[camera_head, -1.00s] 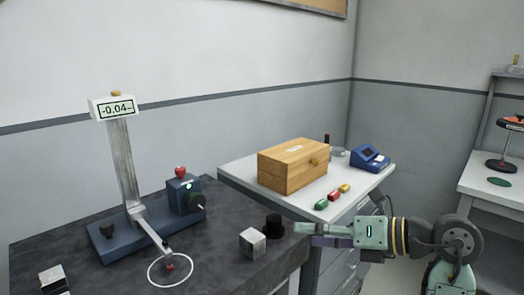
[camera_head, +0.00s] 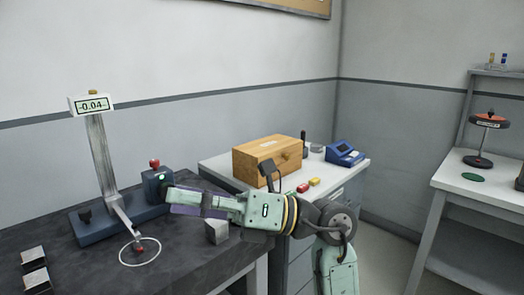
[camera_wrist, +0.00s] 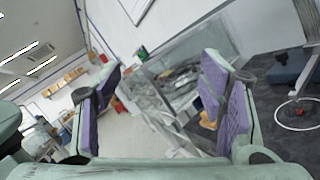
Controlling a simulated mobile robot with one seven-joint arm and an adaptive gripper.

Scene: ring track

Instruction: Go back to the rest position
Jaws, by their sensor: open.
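My gripper (camera_head: 180,198) is open and empty, stretched to the left above the dark table (camera_head: 200,270), in front of the gauge stand's blue base. In the wrist view its two purple-padded fingers (camera_wrist: 165,90) stand wide apart with nothing between them. My forearm crosses in front of the table's right side and the white cabinet. The grey block (camera_head: 217,232) shows just below my gripper. The gauge stand (camera_head: 102,165) reads about -0.04, and its arm reaches down to a red tip inside a white ring (camera_head: 123,261). The ring also shows in the wrist view (camera_wrist: 278,119).
A wooden box (camera_head: 262,160), red and yellow pieces (camera_head: 308,186) and a blue device (camera_head: 343,153) stand on the cabinet.

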